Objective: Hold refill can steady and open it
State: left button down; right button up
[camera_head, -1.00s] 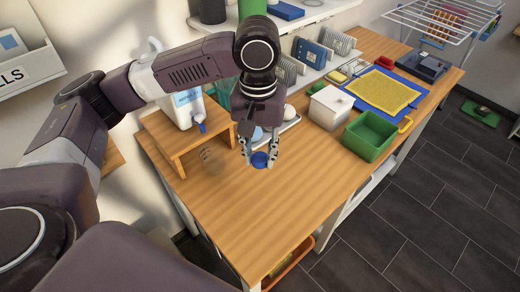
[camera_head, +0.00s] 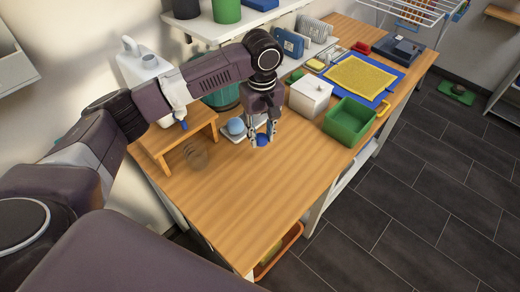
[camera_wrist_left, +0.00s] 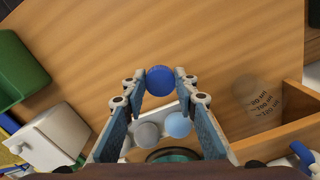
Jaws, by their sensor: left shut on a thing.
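My left gripper (camera_head: 262,138) is shut on a round dark blue thing (camera_head: 263,140), like a cap or small can top, over the wooden worktop. In the left wrist view the blue thing (camera_wrist_left: 160,80) sits between the fingertips of my left gripper (camera_wrist_left: 160,84). I cannot tell whether it touches the worktop. A white jug (camera_head: 140,66) with a blue tap (camera_head: 183,125) stands by a wooden stand (camera_head: 172,142) at the left. I cannot tell which of these is the refill can. My right gripper is not in view.
A clear measuring cup (camera_head: 196,156) stands by the stand, its markings readable in the wrist view (camera_wrist_left: 258,95). A light blue round thing (camera_head: 236,126) is on a small tray beside my gripper. A white box (camera_head: 310,97) and green bin (camera_head: 348,121) stand right. The front worktop is clear.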

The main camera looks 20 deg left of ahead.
aim_at(262, 160)
pick_arm(q)
jog(key=shift+f+p, duration=0.45)
jog(key=shift+f, duration=3.5)
jog(key=c, duration=1.5)
grip_release()
jog(key=shift+f, duration=0.1)
jog(key=shift+c, duration=0.2)
